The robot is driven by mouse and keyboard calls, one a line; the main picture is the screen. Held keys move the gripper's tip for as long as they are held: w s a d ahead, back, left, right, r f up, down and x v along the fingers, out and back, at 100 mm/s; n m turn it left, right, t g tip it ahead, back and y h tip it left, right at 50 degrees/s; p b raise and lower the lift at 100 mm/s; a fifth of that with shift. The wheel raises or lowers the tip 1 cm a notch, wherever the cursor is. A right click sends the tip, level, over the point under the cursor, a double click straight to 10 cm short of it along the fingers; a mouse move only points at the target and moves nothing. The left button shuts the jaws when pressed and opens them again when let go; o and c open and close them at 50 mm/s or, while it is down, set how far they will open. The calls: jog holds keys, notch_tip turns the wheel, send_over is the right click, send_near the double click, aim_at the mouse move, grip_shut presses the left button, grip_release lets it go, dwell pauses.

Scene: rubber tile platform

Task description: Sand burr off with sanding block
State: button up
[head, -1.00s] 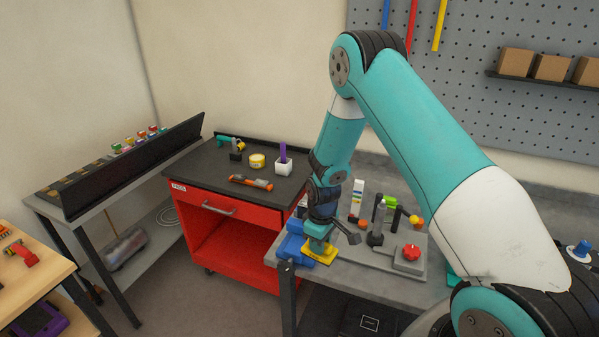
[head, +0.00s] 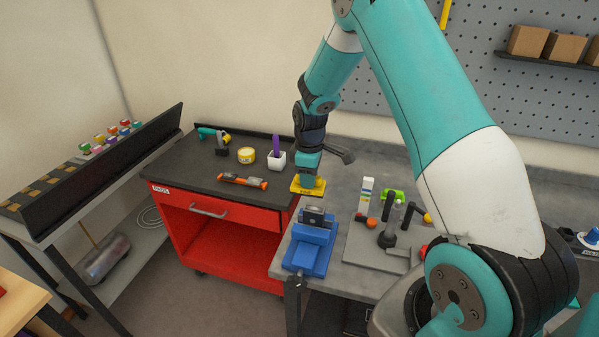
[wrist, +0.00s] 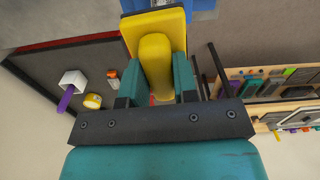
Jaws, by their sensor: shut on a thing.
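My gripper (head: 311,174) is shut on the yellow sanding block (head: 308,188). In the wrist view the two teal fingers of my gripper (wrist: 156,82) sit on either side of the yellow handle of the sanding block (wrist: 154,50). The block is held flat just behind a blue vise (head: 309,255) on the grey bench. A small dark metal piece (head: 314,215) shows at the top of the vise, close below the block. I cannot make out a burr on it. Part of the vise (wrist: 203,5) shows at the top of the wrist view.
A grey plate (head: 375,250) with upright dark tools stands right of the vise, with a white striped box (head: 366,195) behind. The red cart (head: 225,215) at left carries a white cup (head: 277,160), yellow tape (head: 246,155) and an orange tool (head: 243,181).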

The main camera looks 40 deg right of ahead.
aim_at(306, 190)
jog(key=shift+w+a, duration=0.15)
jog(key=shift+a, duration=0.3)
jog(key=shift+f+b, duration=1.5)
jog(key=shift+f, duration=0.6)
jog(key=shift+f, duration=0.15)
jog(key=shift+f+b, duration=0.65)
jog(key=shift+f, duration=0.15)
jog(key=shift+r, duration=0.1)
